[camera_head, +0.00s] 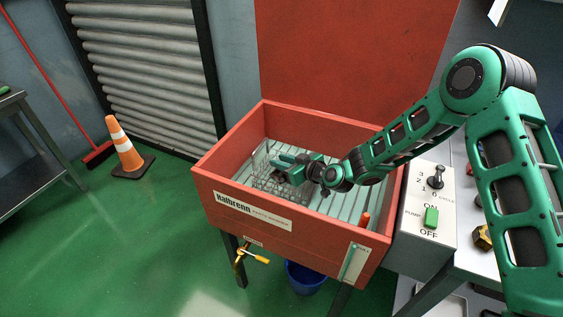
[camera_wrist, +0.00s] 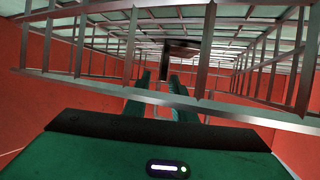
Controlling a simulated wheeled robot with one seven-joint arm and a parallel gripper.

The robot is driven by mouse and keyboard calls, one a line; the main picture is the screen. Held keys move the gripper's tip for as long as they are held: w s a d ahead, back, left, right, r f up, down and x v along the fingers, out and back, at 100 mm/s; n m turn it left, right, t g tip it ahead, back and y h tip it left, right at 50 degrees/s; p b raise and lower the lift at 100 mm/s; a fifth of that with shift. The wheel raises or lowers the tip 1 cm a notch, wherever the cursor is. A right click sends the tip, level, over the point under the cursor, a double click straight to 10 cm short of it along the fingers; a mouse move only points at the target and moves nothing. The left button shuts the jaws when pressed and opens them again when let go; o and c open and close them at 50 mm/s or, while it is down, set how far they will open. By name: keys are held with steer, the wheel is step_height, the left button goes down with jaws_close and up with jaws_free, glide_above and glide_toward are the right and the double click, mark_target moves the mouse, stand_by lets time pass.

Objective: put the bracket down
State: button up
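My gripper (camera_head: 281,164) is down inside the red wash tub, at the wire basket (camera_head: 258,168). In the wrist view its two green fingers (camera_wrist: 160,80) stand apart with a gap between them. The bracket (camera_wrist: 181,48), a small dark brown angled piece, shows past the fingertips inside the basket, close to its wire grid. One narrow part of it points toward the gap between the fingers. I see no clear contact with either finger. In the head view the gripper and basket wires mostly hide the bracket.
The basket's wire wall (camera_wrist: 108,88) crosses close in front of the wrist camera. The red tub (camera_head: 222,184) has high walls and a raised red back panel (camera_head: 350,60). A grey control box (camera_head: 412,228) stands at its right. An orange-handled item (camera_head: 364,220) is in the tub's right front corner.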

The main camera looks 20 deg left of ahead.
steer(key=shift+r, duration=0.1)
steer(key=shift+d+r, duration=0.15)
steer(key=shift+r, duration=0.5)
steer(key=v, duration=1.1)
steer(key=shift+s+d, duration=0.25)
steer(key=shift+r, duration=0.15)
